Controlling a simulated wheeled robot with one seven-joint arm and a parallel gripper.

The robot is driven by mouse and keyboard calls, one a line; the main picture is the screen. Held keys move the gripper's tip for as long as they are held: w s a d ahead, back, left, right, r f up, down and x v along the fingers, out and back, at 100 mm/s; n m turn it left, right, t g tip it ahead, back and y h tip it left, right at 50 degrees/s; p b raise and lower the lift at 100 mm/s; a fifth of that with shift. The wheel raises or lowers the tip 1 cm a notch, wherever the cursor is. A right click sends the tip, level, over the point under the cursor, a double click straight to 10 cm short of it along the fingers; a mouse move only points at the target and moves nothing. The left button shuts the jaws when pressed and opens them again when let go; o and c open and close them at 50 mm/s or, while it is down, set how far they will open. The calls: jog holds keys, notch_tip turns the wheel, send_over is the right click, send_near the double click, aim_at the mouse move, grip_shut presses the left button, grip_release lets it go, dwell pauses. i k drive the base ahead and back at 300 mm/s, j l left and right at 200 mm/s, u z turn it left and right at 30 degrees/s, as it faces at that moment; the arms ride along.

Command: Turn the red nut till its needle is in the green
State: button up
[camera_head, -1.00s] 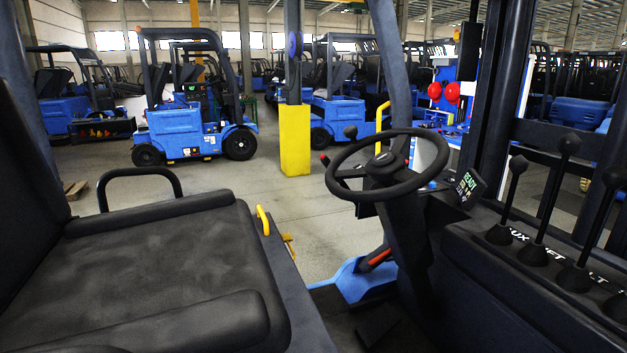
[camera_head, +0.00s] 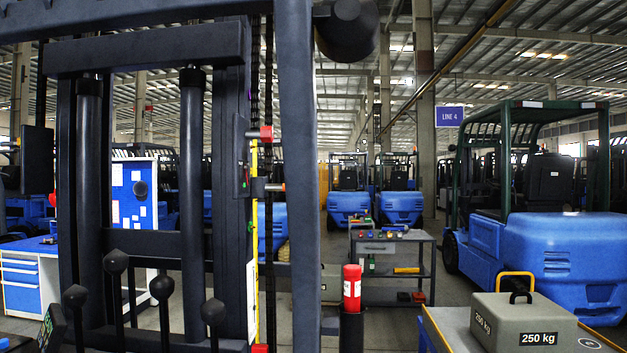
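My gripper is not in view. On the mast of the forklift in front, a small red piece (camera_head: 266,133) sticks out to the right on a grey stub; it may be the red nut. A small green mark (camera_head: 250,227) shows at the strip's left edge. The needle is too small to tell.
Black levers (camera_head: 161,288) stand in front of the mast (camera_head: 192,170). A red-topped post (camera_head: 352,288) stands right of it, before a tool cart (camera_head: 400,265). A grey 250 kg weight (camera_head: 495,318) sits at lower right. A blue forklift (camera_head: 570,240) stands behind it.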

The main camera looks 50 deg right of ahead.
aim_at(265, 133)
jog(key=z, duration=0.45)
jog(key=i+l, duration=0.2)
jog(key=l, duration=0.15)
jog(key=i+l, duration=0.25)
jog(key=l, duration=0.15)
jog(key=i+l, duration=0.2)
jog(key=l, duration=0.15)
jog(key=i+l, duration=0.25)
jog(key=l, duration=0.1)
